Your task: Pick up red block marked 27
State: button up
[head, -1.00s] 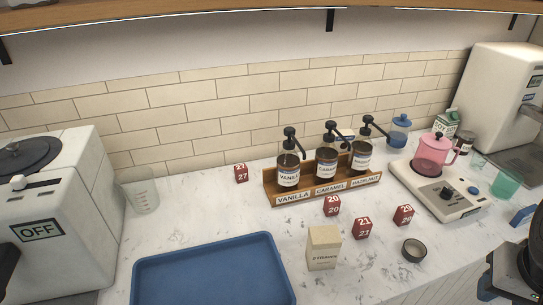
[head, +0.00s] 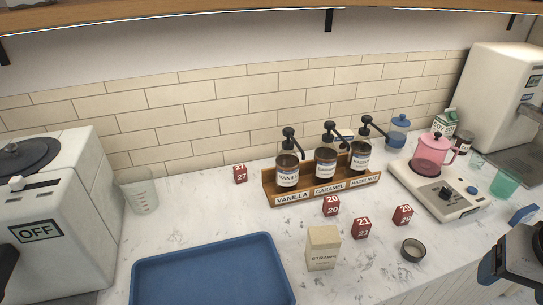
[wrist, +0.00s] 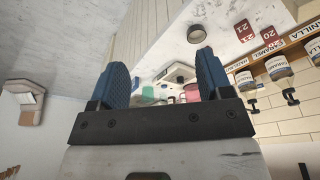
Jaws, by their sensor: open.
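The red block marked 27 (head: 240,174) sits on the marble counter near the tiled wall, left of the syrup rack in the head view. Three other red blocks stand in front of the rack: one marked 20 (head: 332,206), one marked 21 (head: 362,229) and one (head: 402,216) whose number is hard to read. My gripper (wrist: 165,75) is open and empty in the wrist view, its two blue-padded fingers apart. It is far from block 27, which the wrist view does not show. Part of my arm shows at the lower right of the head view.
A wooden rack (head: 325,191) with three syrup pump bottles stands right of block 27. A measuring cup (head: 142,195) and a white machine (head: 60,215) are left. Counter around block 27 is clear.

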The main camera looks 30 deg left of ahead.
jog(key=w+a+r+n+t, duration=0.2)
jog(key=w+a+n, duration=0.5)
jog(key=w+n, duration=0.1)
jog(key=w+a+r+n+t, duration=0.25)
jog(key=w+a+n, duration=0.35)
jog(key=w+n, duration=0.3)
jog(key=w+a+n+t+y, duration=0.1)
jog(key=w+a+n+y, duration=0.2)
jog(key=a+n, duration=0.55)
jog(key=w+a+n+t+y, duration=0.15)
jog(key=w+a+n, duration=0.35)
jog(key=a, duration=0.7)
jog(key=s+a+f+n+g+y, duration=0.1)
jog(key=s+a+f+n+y, duration=0.15)
jog(key=a+n, duration=0.7)
jog(key=s+a+f+n+y, duration=0.1)
jog(key=s+a+n+y, duration=0.25)
jog(key=a+n, duration=0.6)
jog(key=a+f+m, duration=0.1)
jog(key=f, duration=0.5)
jog(key=f+m, duration=0.1)
jog(key=f, duration=0.6)
jog(key=a+f+m, duration=0.1)
jog(key=f, duration=0.5)
jog(key=shift+w+a+f, duration=0.2)
jog(key=shift+a+f, duration=0.1)
jog(key=shift+f+y, duration=0.25)
jog(key=shift+f, duration=0.1)
jog(key=shift+a, duration=0.1)
